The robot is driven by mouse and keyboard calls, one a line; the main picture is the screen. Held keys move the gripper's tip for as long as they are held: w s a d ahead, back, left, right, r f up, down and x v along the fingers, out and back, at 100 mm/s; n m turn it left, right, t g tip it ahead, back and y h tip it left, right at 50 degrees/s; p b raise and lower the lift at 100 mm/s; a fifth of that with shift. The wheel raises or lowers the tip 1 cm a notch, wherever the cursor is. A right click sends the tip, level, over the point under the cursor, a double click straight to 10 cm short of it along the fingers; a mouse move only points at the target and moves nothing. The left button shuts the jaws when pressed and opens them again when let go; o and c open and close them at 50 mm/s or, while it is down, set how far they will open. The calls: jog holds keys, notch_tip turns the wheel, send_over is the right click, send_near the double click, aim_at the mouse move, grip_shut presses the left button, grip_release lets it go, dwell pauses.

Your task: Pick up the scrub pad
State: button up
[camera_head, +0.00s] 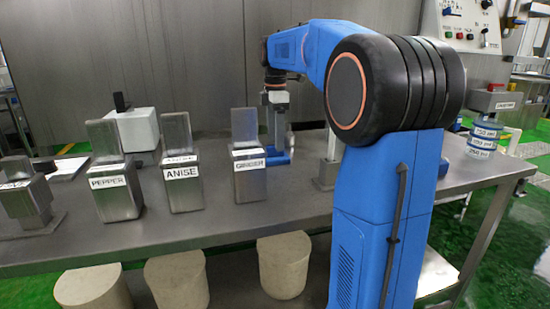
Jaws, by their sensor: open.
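I cannot make out a scrub pad in the camera_head view. My gripper (277,100) hangs down at the end of my blue arm, over the back part of the steel table (215,222). It is small and far off, and its fingertips are hard to separate from a grey, blue-based object (277,157) just below it. I cannot tell whether they touch. My arm's large black joint and blue link hide the table's right-middle part.
Steel containers labelled PEPPER (115,190), ANISE (183,185) and GINGER (249,178) stand left of my gripper. A white box (137,130) with a black handle is behind them. Stacked blue-and-white labelled rings (483,138) stand at right. Several beige drums (177,280) stand below the table.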

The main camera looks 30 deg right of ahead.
aim_at(275, 156)
jog(key=shift+s+a+f, duration=0.15)
jog(key=shift+s+f, duration=0.05)
jog(key=shift+f, duration=1.15)
jog(key=shift+s+a+f, duration=0.15)
jog(key=shift+f, duration=1.15)
jog(key=c, duration=1.1)
